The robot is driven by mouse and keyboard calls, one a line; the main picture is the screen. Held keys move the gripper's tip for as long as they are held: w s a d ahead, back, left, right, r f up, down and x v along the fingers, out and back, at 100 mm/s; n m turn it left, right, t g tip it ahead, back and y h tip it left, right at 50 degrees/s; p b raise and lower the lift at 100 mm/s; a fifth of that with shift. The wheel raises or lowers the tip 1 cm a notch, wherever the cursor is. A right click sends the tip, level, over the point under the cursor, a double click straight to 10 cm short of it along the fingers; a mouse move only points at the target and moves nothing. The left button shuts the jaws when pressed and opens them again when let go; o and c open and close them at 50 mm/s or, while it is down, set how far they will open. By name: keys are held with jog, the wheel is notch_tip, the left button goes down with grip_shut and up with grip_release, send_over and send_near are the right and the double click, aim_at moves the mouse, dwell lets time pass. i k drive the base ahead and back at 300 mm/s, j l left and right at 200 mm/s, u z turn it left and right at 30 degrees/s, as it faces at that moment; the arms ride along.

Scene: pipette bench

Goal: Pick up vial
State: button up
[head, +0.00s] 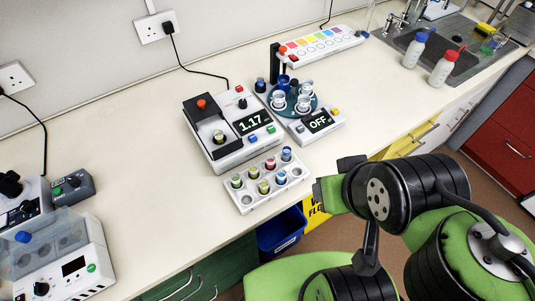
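A white vial rack (274,196) sits near the bench's front edge in the head view. It holds several small vials with coloured tops, among them a blue-topped vial (286,153), a red-topped vial (270,164) and a yellow-topped vial (263,187). Some of its holes are empty. Another vial (219,137) stands in the instrument reading 1.17, behind the rack. The end of my arm, with my gripper (321,190), is right of the rack, beyond the bench's front edge and apart from the vials. The fingers are not clearly visible, and I see nothing held.
A device reading OFF (317,121) carries a round holder beside the balance (234,157). A strip with coloured squares (322,46) lies behind. Two bottles (440,68) stand by the sink (460,35). A centrifuge-like machine (62,262) is at left; the bench between is clear.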

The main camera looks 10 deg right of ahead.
aim_at(218, 135)
jog(key=l+u, duration=0.1)
jog(key=u, duration=0.3)
jog(key=i+l+u, duration=0.1)
jog(key=u, duration=0.3)
jog(key=l+u, duration=0.1)
jog(key=u, duration=0.3)
jog(key=l+u, duration=0.1)
jog(key=u, duration=0.3)
jog(key=l+u, duration=0.1)
jog(key=u, duration=0.3)
